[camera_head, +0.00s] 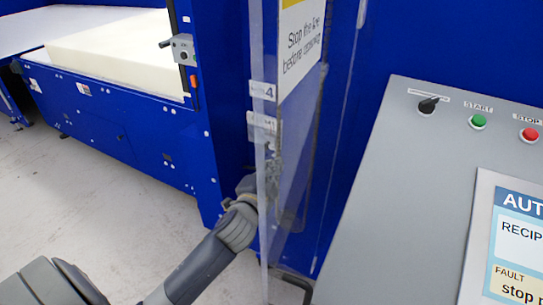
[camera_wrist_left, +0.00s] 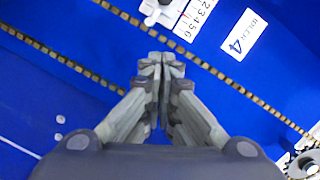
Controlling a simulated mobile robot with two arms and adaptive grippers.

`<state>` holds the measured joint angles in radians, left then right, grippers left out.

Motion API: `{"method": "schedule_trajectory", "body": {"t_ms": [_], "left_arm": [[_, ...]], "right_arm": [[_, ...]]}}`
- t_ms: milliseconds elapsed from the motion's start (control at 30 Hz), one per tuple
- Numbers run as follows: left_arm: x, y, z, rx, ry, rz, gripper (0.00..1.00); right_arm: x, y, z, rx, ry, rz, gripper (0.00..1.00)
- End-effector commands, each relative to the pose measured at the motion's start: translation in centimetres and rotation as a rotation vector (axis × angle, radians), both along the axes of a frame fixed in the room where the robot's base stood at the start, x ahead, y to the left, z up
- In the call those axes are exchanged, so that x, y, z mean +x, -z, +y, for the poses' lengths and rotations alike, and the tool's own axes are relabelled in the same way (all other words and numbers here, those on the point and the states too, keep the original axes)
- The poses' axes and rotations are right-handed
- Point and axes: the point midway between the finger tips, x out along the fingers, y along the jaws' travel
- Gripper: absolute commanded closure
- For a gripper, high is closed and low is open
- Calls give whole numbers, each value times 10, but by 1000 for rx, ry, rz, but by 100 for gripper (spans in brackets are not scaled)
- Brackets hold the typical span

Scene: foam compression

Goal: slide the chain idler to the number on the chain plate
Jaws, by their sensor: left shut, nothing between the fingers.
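In the left wrist view, my left gripper (camera_wrist_left: 162,60) is shut and empty, its fingertips together in front of the blue panel between two chain runs. A pale block with a round grey part, which looks like the chain idler (camera_wrist_left: 163,10), is at the top edge, partly cut off, above and apart from the fingertips. A white number scale (camera_wrist_left: 196,18) lies just right of it; which number it stands at I cannot tell. The white chain plate (camera_wrist_left: 242,35) reads IDLER 4. In the head view the plate (camera_head: 262,91) shows a 4, above my left gripper (camera_head: 273,170). The right gripper is out of view.
A clear guard panel (camera_head: 268,220) stands edge-on beside my left forearm. A grey control console (camera_head: 400,190) with knob, buttons and screen is at right. A foam block (camera_head: 120,50) lies on the blue machine at left. In the wrist view, a sprocket-like part (camera_wrist_left: 307,162) is lower right.

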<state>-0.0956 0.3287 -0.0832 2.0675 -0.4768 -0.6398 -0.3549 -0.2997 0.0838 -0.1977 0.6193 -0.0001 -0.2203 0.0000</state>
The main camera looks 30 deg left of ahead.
Motion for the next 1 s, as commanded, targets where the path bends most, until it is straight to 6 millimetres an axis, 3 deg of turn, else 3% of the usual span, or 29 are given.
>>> {"method": "schedule_trajectory", "body": {"t_ms": [467, 700, 1000], "left_arm": [[86, 7, 19, 0, -1, -2, 100], [85, 23, 47, 1, 0, 2, 100], [85, 27, 54, -1, 0, 0, 100]], "right_arm": [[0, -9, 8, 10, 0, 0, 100], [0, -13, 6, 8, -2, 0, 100], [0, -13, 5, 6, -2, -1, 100]]}}
